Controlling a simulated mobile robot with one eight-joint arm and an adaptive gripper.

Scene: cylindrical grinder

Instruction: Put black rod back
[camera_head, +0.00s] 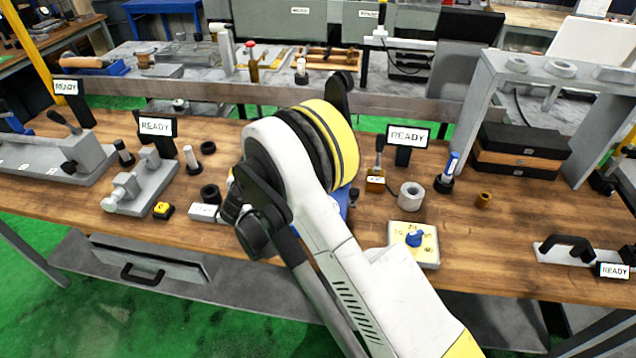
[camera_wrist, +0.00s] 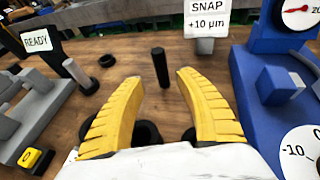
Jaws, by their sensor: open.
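The black rod (camera_wrist: 160,67) stands upright on the wooden bench in the wrist view. It appears beyond and between the fingertips of my gripper (camera_wrist: 157,78). My gripper's yellow fingers are spread wide, with nothing between them. Dark rings (camera_wrist: 148,132) lie on the bench low between the fingers, partly hidden by my gripper. In the head view I cannot make out the rod, and my arm covers that part of the bench. My gripper is mostly hidden there too. Whether the rod stands in a holder is unclear.
A blue gauge stand (camera_wrist: 250,85) is close on the right, and a SNAP sign (camera_wrist: 207,18) stands behind the rod. A pale pin (camera_wrist: 75,72), a black ring (camera_wrist: 107,60) and a grey fixture (camera_head: 150,185) are to the left. Bare bench (camera_head: 510,230) lies at right.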

